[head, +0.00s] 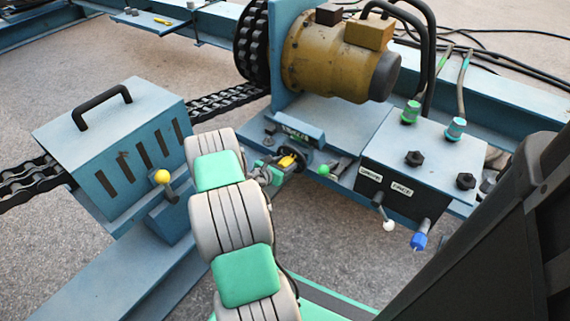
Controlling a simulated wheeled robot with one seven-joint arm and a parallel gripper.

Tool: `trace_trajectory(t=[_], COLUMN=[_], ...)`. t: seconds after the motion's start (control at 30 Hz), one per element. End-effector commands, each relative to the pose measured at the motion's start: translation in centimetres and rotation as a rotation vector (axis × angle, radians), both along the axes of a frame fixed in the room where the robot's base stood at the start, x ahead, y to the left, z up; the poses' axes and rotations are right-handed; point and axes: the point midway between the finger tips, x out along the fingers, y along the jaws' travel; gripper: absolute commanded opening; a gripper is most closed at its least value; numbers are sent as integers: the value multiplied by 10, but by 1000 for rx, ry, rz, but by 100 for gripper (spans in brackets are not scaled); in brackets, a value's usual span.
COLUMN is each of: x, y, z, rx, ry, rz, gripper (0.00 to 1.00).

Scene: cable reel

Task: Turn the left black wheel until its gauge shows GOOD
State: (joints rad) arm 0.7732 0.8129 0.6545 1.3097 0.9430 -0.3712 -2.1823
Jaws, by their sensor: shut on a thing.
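A black wheel (297,149) sits at the front of the blue frame, below a small blue panel (299,131) with a dark label whose lettering I cannot read. My gripper (285,167) is at the wheel's lower left, at the end of my grey and green arm, and is shut on its rim. A yellow part shows between the gripper and the wheel. My arm and gripper hide part of the wheel. I cannot make out a gauge face or any GOOD reading.
A green-tipped lever (323,170) stands close to the right of the wheel. A control box (420,165) with black knobs and levers is farther right. A chain guard (115,150) with a yellow-knobbed lever (162,177) is left. A motor (335,55) stands behind.

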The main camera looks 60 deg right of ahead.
Motion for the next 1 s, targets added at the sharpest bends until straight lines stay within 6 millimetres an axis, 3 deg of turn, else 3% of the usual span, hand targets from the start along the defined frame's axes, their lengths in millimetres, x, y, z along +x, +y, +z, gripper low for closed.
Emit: trace_trajectory(t=[0.2, 0.67, 1.0], x=[0, -1, -3], y=[0, 0, 0], z=[0, 0, 1], rx=[0, -1, -21], ry=[1, -6, -141], rz=[-1, 0, -1], gripper=[0, 0, 0])
